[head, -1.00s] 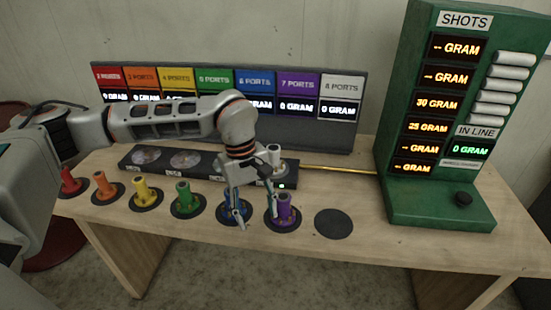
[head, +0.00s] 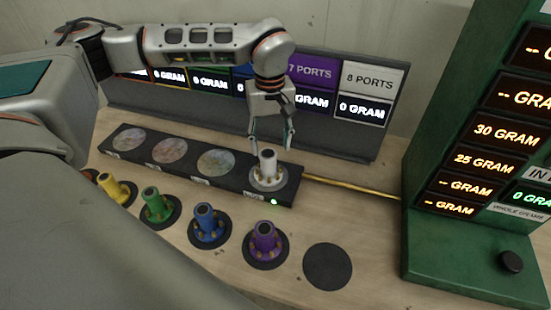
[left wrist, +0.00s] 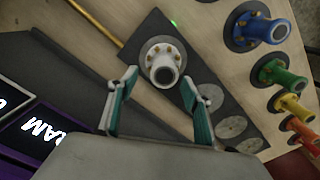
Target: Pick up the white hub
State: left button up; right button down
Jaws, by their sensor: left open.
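The white hub (head: 268,167) stands upright on the rightmost round spot of the black platform (head: 210,187). In the left wrist view the white hub (left wrist: 163,62) shows its open tube end and a flange with small brass-coloured studs. My left gripper (head: 270,147) is open and empty, pointing down just above and slightly behind the hub. In the left wrist view the two teal-padded fingers of the gripper (left wrist: 160,85) are spread, with the hub's tube just beyond the gap between their tips. No contact is visible. My right gripper is not in view.
Purple (head: 264,240), blue (head: 207,226), green (head: 154,205) and yellow (head: 112,188) hubs stand on black discs in front. An empty black disc (head: 327,266) lies at right. The display board (head: 370,110) stands behind; a green scale stand (head: 470,240) is at right.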

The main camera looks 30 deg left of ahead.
aim_at(268, 153)
pick_arm(q)
jog(key=shift+s+f, duration=0.25)
jog(key=shift+f, duration=0.7)
jog(key=shift+a+f, duration=0.2)
jog(key=shift+f, duration=1.15)
jog(key=shift+a+f, duration=0.15)
jog(key=shift+f, duration=1.2)
jog(key=shift+w+r, duration=0.1)
grip_shut()
